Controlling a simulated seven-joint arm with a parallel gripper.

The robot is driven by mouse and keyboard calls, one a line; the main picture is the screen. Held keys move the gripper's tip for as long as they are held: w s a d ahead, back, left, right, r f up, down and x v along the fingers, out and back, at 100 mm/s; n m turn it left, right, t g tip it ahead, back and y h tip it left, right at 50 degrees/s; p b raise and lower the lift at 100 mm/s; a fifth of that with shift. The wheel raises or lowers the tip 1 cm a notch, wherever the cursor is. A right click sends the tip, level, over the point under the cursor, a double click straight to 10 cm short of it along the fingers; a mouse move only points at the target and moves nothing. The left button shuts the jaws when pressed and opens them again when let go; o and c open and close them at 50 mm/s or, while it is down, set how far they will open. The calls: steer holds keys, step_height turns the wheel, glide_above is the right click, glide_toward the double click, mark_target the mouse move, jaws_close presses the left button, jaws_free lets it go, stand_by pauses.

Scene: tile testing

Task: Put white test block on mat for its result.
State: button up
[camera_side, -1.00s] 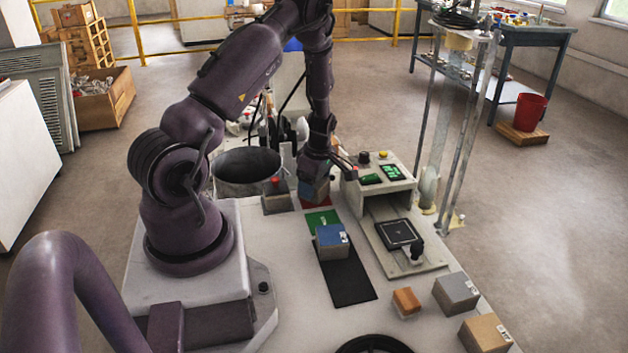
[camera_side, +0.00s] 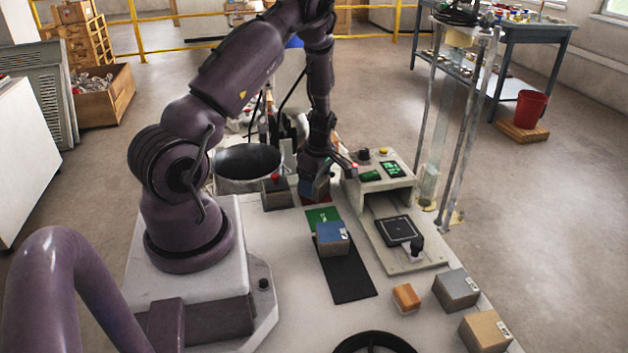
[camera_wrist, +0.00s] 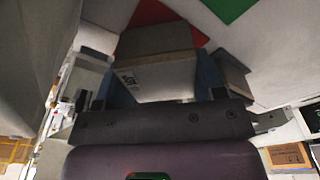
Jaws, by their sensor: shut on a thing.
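My gripper (camera_side: 317,186) is shut on a block beside the test station, at the red mat (camera_side: 310,202). In the wrist view the held block (camera_wrist: 158,75) looks pale grey in shadow, with a printed label on its near side. Blue shows on both sides of it, perhaps finger pads. The red mat (camera_wrist: 160,12) lies beyond it, and the green mat (camera_wrist: 228,8) is to the right. In the side view the green mat (camera_side: 322,214) lies just in front of the red one. I cannot tell whether the held block touches the mat.
A blue-topped block (camera_side: 332,236) stands at the near edge of the green mat, on the black strip (camera_side: 348,280). The test station (camera_side: 388,180) is close on the right. A red-button box (camera_side: 276,192) is on the left. An orange block (camera_side: 406,298) and two boxes stand nearer.

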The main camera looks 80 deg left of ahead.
steer(key=shift+f, duration=0.15)
steer(key=o, duration=1.5)
steer(key=shift+c, duration=0.2)
steer(key=shift+r, duration=3)
